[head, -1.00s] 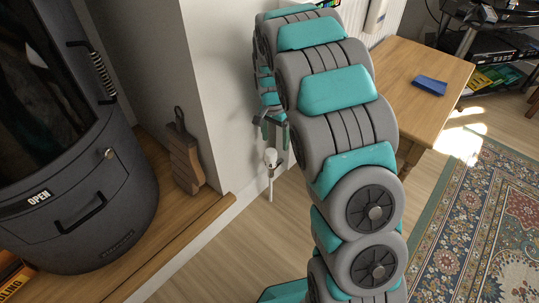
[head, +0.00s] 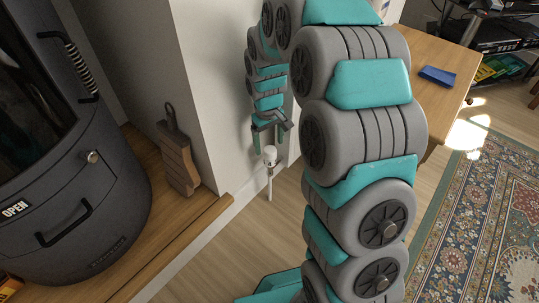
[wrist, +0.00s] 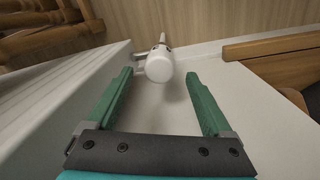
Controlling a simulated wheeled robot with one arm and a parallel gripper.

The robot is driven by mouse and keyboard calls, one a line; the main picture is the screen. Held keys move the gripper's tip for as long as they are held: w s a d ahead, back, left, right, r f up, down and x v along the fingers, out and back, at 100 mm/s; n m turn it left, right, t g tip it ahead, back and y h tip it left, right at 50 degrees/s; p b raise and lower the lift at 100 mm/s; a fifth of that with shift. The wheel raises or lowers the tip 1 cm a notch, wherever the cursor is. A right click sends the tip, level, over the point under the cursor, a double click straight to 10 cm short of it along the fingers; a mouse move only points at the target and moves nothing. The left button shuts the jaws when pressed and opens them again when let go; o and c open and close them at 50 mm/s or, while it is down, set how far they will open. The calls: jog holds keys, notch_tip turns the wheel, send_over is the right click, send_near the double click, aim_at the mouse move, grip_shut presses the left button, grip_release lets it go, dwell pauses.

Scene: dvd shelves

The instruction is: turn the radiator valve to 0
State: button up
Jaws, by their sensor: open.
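The white radiator valve (head: 269,154) stands on a thin white pipe close to the wall, low above the wood floor. In the wrist view the valve head (wrist: 159,66) shows its round white end, just beyond the fingertips and between their lines. No number or mark on it can be read. My gripper (head: 270,142) is just above the valve in the head view, pointing down. In the wrist view my gripper (wrist: 162,73) has its two green fingers wide apart with nothing between them. I cannot tell if a finger touches the valve.
The radiator's white ribbed panel (wrist: 50,95) runs along the left in the wrist view. A dark stove (head: 70,150) and a wooden board (head: 178,158) stand at left in the head view. A wooden table (head: 432,65) with a blue item (head: 437,76) is at right.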

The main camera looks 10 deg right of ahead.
aim_at(270, 156)
notch_tip(270, 156, down, 7)
jog(key=shift+d+r+b, duration=0.15)
jog(key=shift+r+b, duration=0.05)
jog(key=shift+b, duration=0.2)
jog(key=shift+c, duration=0.2)
grip_shut()
dwell(0.3)
jog(key=shift+m, duration=0.3)
